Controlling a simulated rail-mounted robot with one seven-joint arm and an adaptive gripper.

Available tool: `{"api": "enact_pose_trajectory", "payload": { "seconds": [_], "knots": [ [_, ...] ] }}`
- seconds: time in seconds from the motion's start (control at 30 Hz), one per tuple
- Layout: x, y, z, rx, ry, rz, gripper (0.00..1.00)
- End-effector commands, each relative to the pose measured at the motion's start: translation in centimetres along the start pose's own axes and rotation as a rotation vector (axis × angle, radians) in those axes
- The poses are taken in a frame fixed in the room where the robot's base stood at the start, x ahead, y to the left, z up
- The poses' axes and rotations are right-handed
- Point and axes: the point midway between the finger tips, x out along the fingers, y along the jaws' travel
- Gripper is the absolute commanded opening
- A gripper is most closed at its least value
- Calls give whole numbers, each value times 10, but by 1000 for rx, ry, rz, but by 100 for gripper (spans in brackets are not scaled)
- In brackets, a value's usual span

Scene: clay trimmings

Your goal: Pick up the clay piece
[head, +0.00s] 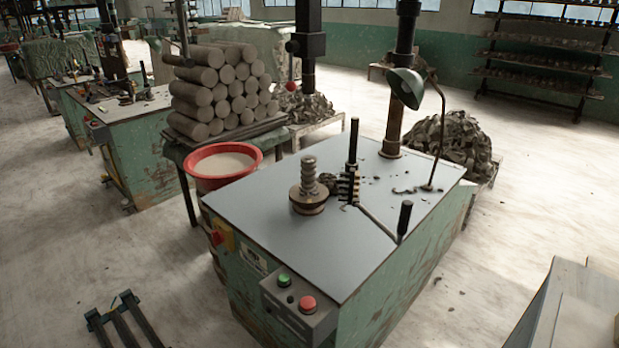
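Small dark clay scraps (404,191) lie scattered on the grey top of the green machine table (290,235). A dark lump (328,180), which looks like clay, sits between the ribbed metal spindle (308,180) and a black toothed part (348,187). I cannot tell which of these is the clay piece. A large heap of clay trimmings (452,140) lies behind the table at the right, and a smaller heap (302,106) lies at the back. My gripper is not in view.
A lamp (406,87), a dark post (401,80) and a black-handled lever (404,220) rise over the table. A red basin (222,162) and stacked clay cylinders (220,90) stand behind left. The tabletop's front left is clear. Black slats (124,322) lie on the floor.

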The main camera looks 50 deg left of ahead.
Motion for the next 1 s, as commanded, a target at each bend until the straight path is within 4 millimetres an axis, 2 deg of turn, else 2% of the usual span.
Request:
{"api": "enact_pose_trajectory", "payload": {
  "seconds": [0.03, 0.07, 0.57, 0.6, 1.0],
  "knots": [
    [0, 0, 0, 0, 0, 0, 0],
    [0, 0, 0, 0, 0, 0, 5],
    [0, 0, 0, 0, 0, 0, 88],
    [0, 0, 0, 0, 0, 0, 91],
    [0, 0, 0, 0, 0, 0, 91]
  ]
}}
